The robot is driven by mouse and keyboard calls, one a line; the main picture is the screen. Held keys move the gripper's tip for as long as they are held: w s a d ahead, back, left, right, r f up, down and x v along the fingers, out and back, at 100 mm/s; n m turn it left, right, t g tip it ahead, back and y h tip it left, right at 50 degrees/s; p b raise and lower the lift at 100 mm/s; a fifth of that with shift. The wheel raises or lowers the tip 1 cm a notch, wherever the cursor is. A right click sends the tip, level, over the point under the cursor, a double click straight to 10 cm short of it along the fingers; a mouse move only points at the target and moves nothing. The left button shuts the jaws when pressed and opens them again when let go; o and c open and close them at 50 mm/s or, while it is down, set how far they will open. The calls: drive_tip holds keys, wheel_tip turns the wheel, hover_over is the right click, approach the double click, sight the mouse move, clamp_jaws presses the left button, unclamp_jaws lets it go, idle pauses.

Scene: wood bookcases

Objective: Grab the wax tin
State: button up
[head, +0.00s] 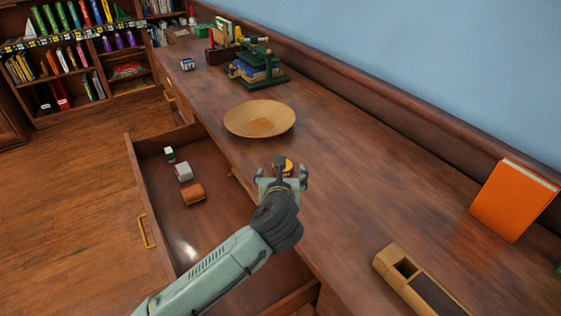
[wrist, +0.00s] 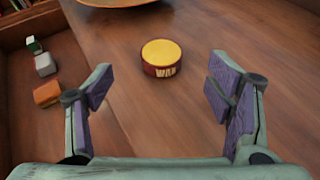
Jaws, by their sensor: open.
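The wax tin (wrist: 161,58) is a short round tin with a yellow lid and a dark red side lettered "WAX". It stands upright on the wooden counter, ahead of my gripper and roughly centred between the fingers in the wrist view. In the head view the tin (head: 284,165) shows only in part, behind my gripper (head: 282,172). My gripper is open and empty over the counter near its front edge. In the wrist view its two purple-padded fingers (wrist: 165,95) stand wide apart, short of the tin.
A wooden plate (head: 240,119) lies beyond the tin. An open drawer (head: 150,148) at the left holds several small items. A green press (head: 257,65) stands farther back. An orange book (head: 510,200) and a wooden box (head: 392,262) are at the right. The counter's middle right is clear.

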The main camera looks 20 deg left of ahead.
drive_tip(key=x, duration=0.3)
drive_tip(key=p+x, duration=0.1)
drive_tip(key=x, duration=0.5)
drive_tip(key=shift+d+f, duration=0.1)
drive_tip(key=shift+f, duration=0.35)
drive_tip(key=shift+s, duration=0.1)
drive_tip(key=c, duration=1.3)
